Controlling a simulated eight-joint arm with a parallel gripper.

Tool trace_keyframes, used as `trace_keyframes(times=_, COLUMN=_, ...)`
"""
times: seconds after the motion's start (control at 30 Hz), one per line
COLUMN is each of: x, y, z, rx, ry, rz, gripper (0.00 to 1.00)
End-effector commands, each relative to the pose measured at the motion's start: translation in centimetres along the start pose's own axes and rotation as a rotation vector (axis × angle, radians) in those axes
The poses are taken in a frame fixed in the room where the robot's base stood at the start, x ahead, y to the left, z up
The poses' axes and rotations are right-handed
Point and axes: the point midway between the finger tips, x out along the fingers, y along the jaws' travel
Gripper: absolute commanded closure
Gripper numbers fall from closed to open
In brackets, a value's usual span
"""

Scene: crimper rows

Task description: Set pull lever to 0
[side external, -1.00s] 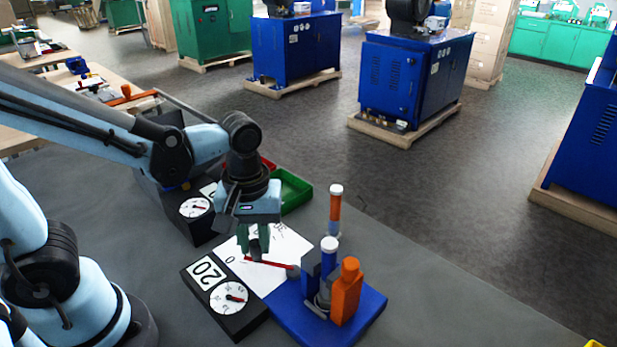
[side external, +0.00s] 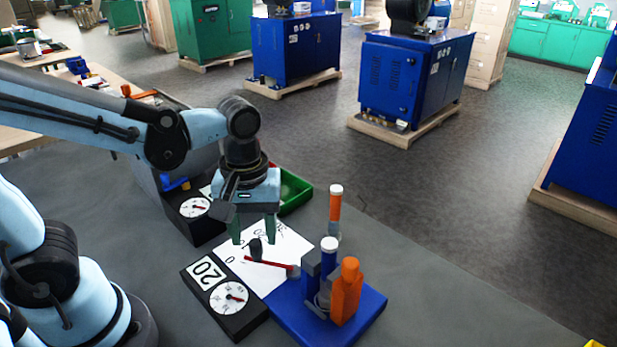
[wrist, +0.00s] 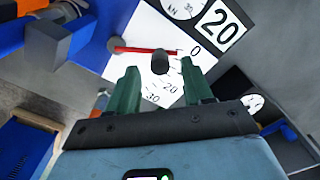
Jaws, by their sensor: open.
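The pull lever has a dark knob (side external: 256,250) and a red pointer bar (side external: 268,263) over a white scale sheet (side external: 279,279). In the wrist view the knob (wrist: 160,63) is between and just beyond my fingers, and the red bar (wrist: 150,50) runs toward the printed 0 (wrist: 195,50). The 20 and 30 marks are farther along the sheet. My gripper (side external: 254,240) is open and empty above the sheet, green fingers on either side of the knob. Its fingers also show in the wrist view (wrist: 160,70). Whether a finger touches the knob is not clear.
A black box (side external: 228,318) with a dial and the number 20 lies left of the sheet. The blue base (side external: 370,310) with an orange-handled crimper (side external: 346,290) stands at its right. An orange-and-white cylinder (side external: 335,210) and a green tray (side external: 296,190) are behind.

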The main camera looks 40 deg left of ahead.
Motion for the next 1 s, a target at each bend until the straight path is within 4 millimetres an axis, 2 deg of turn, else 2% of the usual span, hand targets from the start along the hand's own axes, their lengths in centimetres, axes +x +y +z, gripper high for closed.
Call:
trace_keyframes(times=0.6, x=-8.5, y=0.0, z=0.0, rx=0.000, ry=-0.001, rz=-0.001, gripper=0.49)
trace_keyframes(times=0.8, x=-9.8, y=0.0, z=0.0, rx=0.000, ry=-0.001, rz=-0.001, gripper=0.49)
trace_keyframes(times=1.0, x=-9.9, y=0.0, z=0.0, rx=0.000, ry=-0.001, rz=-0.001, gripper=0.49)
